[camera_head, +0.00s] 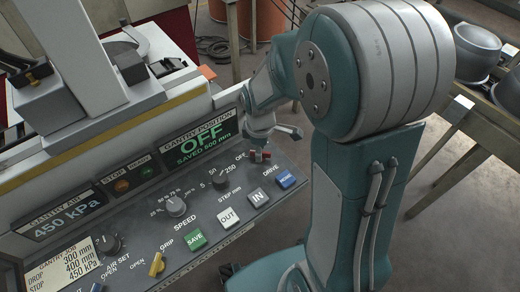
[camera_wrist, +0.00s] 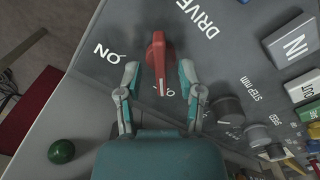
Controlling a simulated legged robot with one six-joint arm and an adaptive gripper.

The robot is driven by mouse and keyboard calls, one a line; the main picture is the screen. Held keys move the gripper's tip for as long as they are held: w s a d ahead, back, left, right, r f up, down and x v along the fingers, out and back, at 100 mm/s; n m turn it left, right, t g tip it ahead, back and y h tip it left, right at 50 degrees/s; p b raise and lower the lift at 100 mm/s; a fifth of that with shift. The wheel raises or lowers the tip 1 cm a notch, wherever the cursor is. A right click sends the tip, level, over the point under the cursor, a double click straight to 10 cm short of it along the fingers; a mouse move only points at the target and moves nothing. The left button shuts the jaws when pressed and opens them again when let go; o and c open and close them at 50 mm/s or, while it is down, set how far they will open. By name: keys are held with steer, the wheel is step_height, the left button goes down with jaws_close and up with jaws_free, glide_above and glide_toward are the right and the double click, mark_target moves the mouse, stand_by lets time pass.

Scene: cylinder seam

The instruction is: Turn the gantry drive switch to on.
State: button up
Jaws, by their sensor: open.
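The gantry drive switch is a red rotary knob (camera_wrist: 158,55) on the grey console, beside the DRIVE lettering. Its white pointer line faces the bottom of the wrist view, towards a mark partly hidden by my gripper; the ON mark (camera_wrist: 108,50) is to the left. In the head view the red knob (camera_head: 259,156) sits below the display (camera_head: 203,144), which reads OFF. My gripper (camera_wrist: 160,70) is open, one finger on each side of the knob, with gaps visible; contact cannot be told. The head view shows my gripper (camera_head: 275,134) just above the knob.
Close to the knob are the IN button (camera_head: 257,197), the OUT button (camera_head: 229,217), the blue button (camera_head: 285,178) and the step dial (camera_head: 220,181). A green round part (camera_wrist: 61,151) is at lower left in the wrist view. A table with metal bowls (camera_head: 477,52) stands at right.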

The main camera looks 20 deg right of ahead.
steer(key=shift+f, duration=0.25)
jaws_close()
steer(key=m, duration=0.4)
steer(key=shift+m, duration=0.4)
steer(key=m, duration=0.4)
steer(key=shift+m, duration=0.3)
steer(key=m, duration=0.4)
steer(key=shift+m, duration=2.2)
